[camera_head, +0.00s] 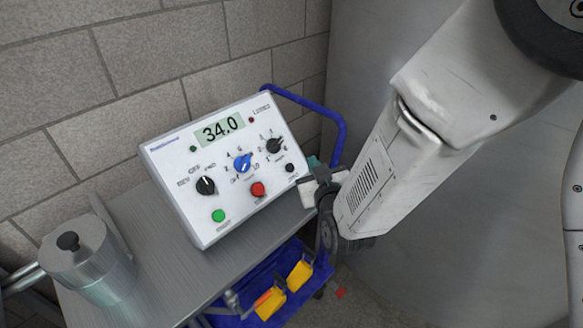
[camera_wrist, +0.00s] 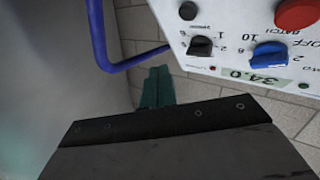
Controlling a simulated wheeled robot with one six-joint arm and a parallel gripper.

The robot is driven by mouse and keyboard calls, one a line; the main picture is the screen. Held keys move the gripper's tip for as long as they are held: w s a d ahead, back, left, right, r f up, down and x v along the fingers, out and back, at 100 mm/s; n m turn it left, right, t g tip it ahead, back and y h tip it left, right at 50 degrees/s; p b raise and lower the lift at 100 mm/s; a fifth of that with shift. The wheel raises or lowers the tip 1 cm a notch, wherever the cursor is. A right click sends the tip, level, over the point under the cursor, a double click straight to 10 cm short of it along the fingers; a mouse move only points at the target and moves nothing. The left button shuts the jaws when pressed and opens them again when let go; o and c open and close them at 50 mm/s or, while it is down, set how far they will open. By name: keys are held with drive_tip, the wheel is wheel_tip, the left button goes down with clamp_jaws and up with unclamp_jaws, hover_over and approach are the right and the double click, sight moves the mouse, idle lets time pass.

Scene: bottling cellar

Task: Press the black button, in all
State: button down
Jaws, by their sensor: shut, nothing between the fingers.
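A white control box (camera_head: 189,165) with a sloping face stands on a grey metal bench. The small round black button (camera_head: 290,168) is near the right edge of its face, right of the red button (camera_head: 257,189). The black button also shows at the top of the wrist view (camera_wrist: 188,10). My gripper (camera_head: 312,163) is just right of the box, close to the black button. In the wrist view the teal fingers (camera_wrist: 157,88) are shut and empty, pointing beside the box. I see no contact with the button; the exact gap is unclear.
The face also carries a green button (camera_head: 219,215), a blue knob (camera_head: 242,162), two black knobs (camera_head: 205,185) (camera_head: 274,146) and a display (camera_head: 219,130) reading 34.0. A blue rail (camera_head: 335,125) rises behind my gripper. A metal canister (camera_head: 90,262) stands left on the bench (camera_head: 155,255).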

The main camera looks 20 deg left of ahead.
drive_tip(key=shift+w+a+f, duration=0.3)
drive_tip(key=shift+a+f, duration=0.4)
drive_tip(key=shift+w+a+f, duration=0.3)
drive_tip(key=shift+a+f, duration=0.4)
drive_tip(key=shift+a, duration=0.05)
drive_tip(key=shift+w+a+f, duration=0.3)
drive_tip(key=shift+a+f, duration=0.4)
idle(0.5)
drive_tip(key=shift+w+a+f, duration=0.1)
drive_tip(key=shift+a+f, duration=0.15)
drive_tip(key=shift+f, duration=0.05)
drive_tip(key=shift+w+a+f, duration=0.15)
drive_tip(key=shift+a+f, duration=0.15)
drive_tip(key=shift+a, duration=0.05)
idle(0.8)
idle(0.3)
drive_tip(key=shift+s+d+r, duration=0.25)
drive_tip(key=shift+d+r, duration=0.35)
drive_tip(key=shift+d, duration=0.05)
drive_tip(key=shift+r, duration=0.1)
drive_tip(key=d+r, duration=0.1)
drive_tip(key=s+d+r, duration=0.1)
drive_tip(key=d+r, duration=0.1)
drive_tip(key=shift+s+d+r, duration=0.1)
drive_tip(key=shift+s+d, duration=0.1)
